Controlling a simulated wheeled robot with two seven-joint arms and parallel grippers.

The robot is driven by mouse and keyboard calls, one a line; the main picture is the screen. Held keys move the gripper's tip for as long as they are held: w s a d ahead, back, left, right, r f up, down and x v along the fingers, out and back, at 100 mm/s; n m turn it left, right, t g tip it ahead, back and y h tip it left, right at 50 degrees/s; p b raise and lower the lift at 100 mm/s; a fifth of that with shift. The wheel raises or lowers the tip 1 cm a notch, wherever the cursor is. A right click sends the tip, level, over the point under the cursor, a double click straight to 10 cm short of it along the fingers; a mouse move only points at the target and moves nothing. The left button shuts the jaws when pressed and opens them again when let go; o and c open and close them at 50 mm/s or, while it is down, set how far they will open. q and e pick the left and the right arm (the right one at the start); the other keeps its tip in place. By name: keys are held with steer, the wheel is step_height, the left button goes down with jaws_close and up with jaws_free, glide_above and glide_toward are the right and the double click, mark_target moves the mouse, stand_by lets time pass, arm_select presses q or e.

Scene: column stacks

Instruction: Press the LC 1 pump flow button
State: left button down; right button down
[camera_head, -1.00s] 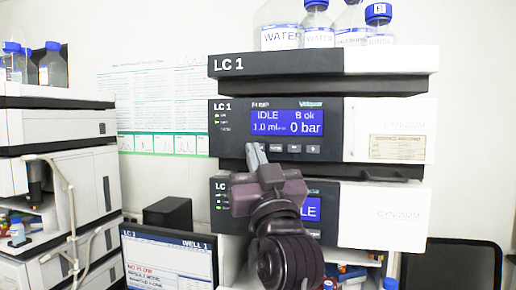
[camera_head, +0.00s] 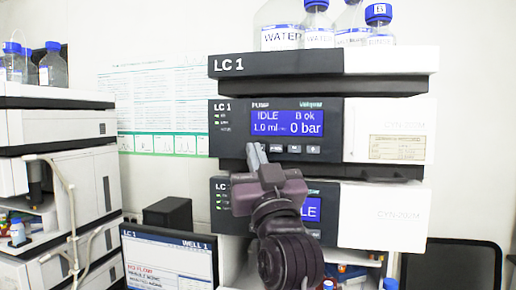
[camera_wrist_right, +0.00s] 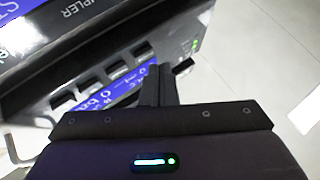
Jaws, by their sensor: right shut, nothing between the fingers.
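The LC 1 pump module (camera_head: 228,135) is the black-fronted unit below the top LC 1 tray. Its blue display (camera_head: 288,122) reads IDLE, B ok, 1.0 ml and 0 bar. A row of small buttons (camera_head: 293,149) runs under the display. My right gripper (camera_head: 257,150) is shut and empty. Its fingertips are at the left end of that row and hide the leftmost button in the head view. In the right wrist view the fingers (camera_wrist_right: 160,75) lie beside the end button (camera_wrist_right: 145,51) of the row. I cannot tell whether they touch it. My left gripper is not in view.
A second module (camera_head: 385,215) sits directly below, partly behind my right arm. Bottles (camera_head: 318,25) stand on the top tray (camera_head: 275,64). A monitor (camera_head: 168,262) is at lower left, and another instrument stack (camera_head: 60,175) stands at far left.

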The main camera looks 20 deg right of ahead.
steer(key=shift+w+d, duration=0.2)
steer(key=shift+w+d, duration=0.25)
steer(key=shift+w, duration=0.1)
stand_by(0.7)
steer(key=shift+s+a, duration=0.5)
steer(key=shift+s, duration=0.2)
stand_by(0.3)
steer(key=s+a, duration=0.2)
steer(key=s, duration=0.2)
steer(key=shift+s+a+p, duration=0.1)
steer(key=shift+a+p, duration=0.2)
steer(key=shift+a, duration=0.1)
stand_by(0.5)
